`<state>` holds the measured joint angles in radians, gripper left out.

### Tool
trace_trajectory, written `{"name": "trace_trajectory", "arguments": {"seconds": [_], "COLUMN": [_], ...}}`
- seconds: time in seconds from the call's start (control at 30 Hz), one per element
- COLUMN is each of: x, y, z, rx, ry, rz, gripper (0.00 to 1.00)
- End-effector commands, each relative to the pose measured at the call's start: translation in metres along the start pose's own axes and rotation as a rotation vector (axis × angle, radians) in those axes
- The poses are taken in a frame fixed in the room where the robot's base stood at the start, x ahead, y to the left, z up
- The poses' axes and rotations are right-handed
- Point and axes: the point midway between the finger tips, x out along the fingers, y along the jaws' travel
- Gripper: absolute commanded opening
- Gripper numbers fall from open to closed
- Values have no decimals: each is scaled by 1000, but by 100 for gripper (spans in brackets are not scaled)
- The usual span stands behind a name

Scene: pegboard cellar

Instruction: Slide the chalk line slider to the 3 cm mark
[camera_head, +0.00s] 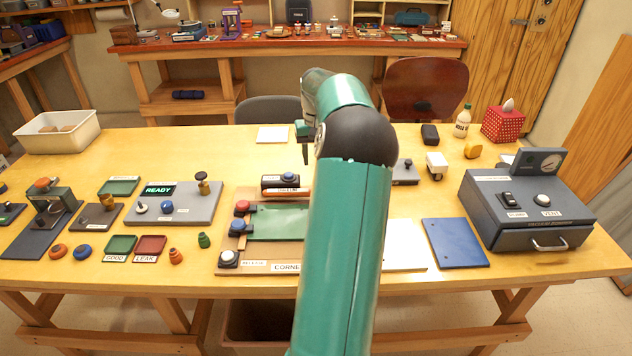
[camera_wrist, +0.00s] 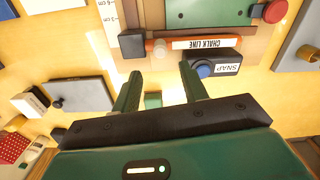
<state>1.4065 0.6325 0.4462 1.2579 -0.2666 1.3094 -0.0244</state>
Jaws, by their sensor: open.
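In the wrist view, a white CHALK LINE label (camera_wrist: 208,43) lies along an orange rod (camera_wrist: 160,49). A dark block (camera_wrist: 132,43), which looks like the slider, sits at the rod's left end, beside a white centimetre scale (camera_wrist: 108,14). The mark at the block is too small to read surely. A black SNAP box (camera_wrist: 211,68) with a blue button lies alongside the rod. My gripper (camera_wrist: 158,70) is open and empty, its fingers pointing toward the rod and block, with no clear contact. In the head view my arm hides the block and scale; the SNAP box (camera_head: 283,182) shows.
A green panel (camera_head: 280,222) on a brown board lies by the rod, with red and blue knobs at its left. A grey READY console (camera_head: 185,212) stands left. A blue plate (camera_head: 455,243) and a dark gauge box (camera_head: 525,212) stand right.

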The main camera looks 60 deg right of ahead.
Motion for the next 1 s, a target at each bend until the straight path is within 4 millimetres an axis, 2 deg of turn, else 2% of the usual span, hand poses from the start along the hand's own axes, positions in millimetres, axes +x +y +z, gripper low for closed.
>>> {"name": "trace_trajectory", "arguments": {"seconds": [0.2, 0.4, 0.6, 0.87, 1.0], "x": [45, 78, 93, 94, 94], "y": [0, 0, 0, 0, 0], "z": [1, 1, 0, 0, 0], "rx": [-1, 0, -2, -1, -1], "ry": [-3, -2, 0, 1, 1], "rz": [-1, 0, 0, 1, 1], "gripper": [43, 43, 43, 43, 16]}}
